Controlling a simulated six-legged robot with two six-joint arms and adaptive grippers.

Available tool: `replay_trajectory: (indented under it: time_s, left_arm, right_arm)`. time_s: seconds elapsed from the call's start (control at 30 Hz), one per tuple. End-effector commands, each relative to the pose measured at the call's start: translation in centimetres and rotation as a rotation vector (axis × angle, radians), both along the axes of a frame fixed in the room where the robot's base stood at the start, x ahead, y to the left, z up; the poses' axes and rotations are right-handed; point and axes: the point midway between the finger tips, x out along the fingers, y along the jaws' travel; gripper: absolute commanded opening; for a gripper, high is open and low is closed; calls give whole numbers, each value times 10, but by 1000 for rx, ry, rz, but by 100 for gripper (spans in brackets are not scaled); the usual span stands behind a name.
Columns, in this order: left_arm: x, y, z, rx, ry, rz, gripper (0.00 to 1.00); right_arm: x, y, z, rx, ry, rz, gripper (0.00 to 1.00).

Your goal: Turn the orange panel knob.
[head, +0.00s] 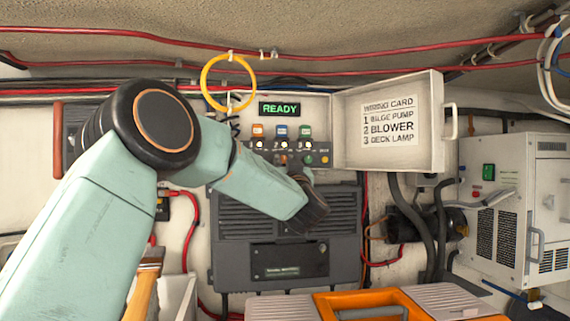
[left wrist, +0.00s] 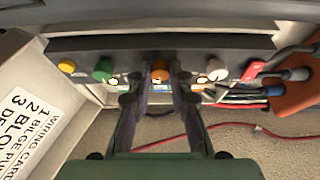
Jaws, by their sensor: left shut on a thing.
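The orange panel knob (left wrist: 160,75) is on the panel's edge in the left wrist view, between a green knob (left wrist: 103,70) and a white knob (left wrist: 220,71). My left gripper (left wrist: 161,82) has a finger on each side of the orange knob and is shut on it. In the head view my left arm reaches across from the left to the small switch panel (head: 262,160), and its wrist covers part of the view below the knobs. The orange knob's marking and turn angle cannot be read. My right gripper is in neither view.
A lit READY display (head: 279,108) is above the panel. An open cover with a wiring card (head: 389,122) stands to its right. A dark grey ribbed unit (head: 235,225) is below. Red cables (head: 190,235) and a yellow ring (head: 204,84) are nearby.

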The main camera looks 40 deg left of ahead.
Motion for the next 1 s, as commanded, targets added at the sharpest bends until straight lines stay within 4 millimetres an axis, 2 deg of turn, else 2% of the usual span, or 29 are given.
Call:
replay_trajectory:
  time_s: [0.27, 0.53, 1.0]
  left_arm:
    - [1, -1, 1, -67, -93, 2, 0]
    - [2, -2, 2, -205, -267, 2, 0]
    - [3, -3, 4, -420, -534, 1, 0]
  right_arm:
    - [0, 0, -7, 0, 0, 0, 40]
    - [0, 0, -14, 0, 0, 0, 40]
    - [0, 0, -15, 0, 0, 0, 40]
